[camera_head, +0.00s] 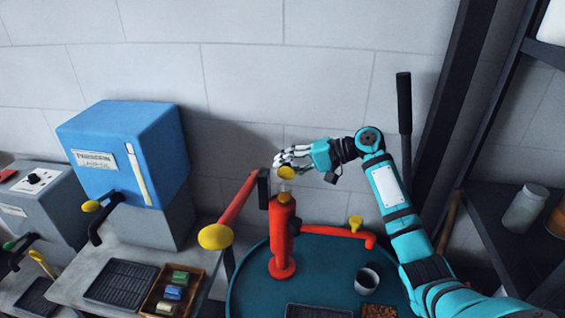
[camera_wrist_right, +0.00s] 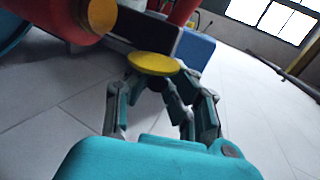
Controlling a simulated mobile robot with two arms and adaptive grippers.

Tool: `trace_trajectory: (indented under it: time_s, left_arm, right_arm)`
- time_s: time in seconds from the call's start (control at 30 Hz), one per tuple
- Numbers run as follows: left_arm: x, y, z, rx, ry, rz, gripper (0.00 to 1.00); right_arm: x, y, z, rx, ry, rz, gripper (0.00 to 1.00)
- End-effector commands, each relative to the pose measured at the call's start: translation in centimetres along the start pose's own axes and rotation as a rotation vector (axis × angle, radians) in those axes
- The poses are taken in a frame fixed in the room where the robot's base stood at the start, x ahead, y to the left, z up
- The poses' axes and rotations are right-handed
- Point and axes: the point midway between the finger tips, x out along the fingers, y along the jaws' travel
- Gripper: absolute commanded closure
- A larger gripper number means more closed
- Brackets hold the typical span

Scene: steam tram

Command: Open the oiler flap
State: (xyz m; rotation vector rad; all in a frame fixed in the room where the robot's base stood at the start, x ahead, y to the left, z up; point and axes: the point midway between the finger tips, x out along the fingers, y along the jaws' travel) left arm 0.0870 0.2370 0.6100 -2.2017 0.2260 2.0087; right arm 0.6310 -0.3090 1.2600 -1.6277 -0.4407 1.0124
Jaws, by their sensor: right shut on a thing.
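A red upright column (camera_head: 282,238) stands on the round teal table (camera_head: 335,247) in the head view. A round yellow disc, seemingly the oiler flap (camera_head: 286,173), is just above the column's top. My right gripper (camera_head: 281,161) reaches in from the right and is shut on the disc. In the right wrist view the yellow disc (camera_wrist_right: 153,64) lies at the fingertips of my right gripper (camera_wrist_right: 155,78), seen nearly edge-on. I cannot tell how the disc joins the column. My left gripper is not in view.
A red lever with a yellow knob (camera_head: 215,236) slants up left of the column. A red pipe with a yellow tap (camera_head: 356,223) runs right. A blue machine (camera_head: 125,150) is left; a dark shelf (camera_head: 515,225) is right.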

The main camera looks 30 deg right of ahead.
Motion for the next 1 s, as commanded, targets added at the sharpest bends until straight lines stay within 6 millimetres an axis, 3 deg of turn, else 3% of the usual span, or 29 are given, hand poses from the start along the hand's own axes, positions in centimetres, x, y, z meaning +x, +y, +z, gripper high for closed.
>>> trace_trajectory:
  time_s: [0.87,0.9,1.0]
  left_arm:
    - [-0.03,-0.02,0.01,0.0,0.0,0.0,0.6]
    - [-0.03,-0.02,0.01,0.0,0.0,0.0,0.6]
    - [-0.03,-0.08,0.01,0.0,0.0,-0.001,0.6]
  right_arm:
    - [-0.05,0.83,-0.39,0.093,-0.035,0.014,1.0]
    - [-0.05,0.85,-0.39,0.093,-0.035,0.014,0.87]
    - [-0.01,0.81,-0.36,0.093,-0.036,0.013,0.74]
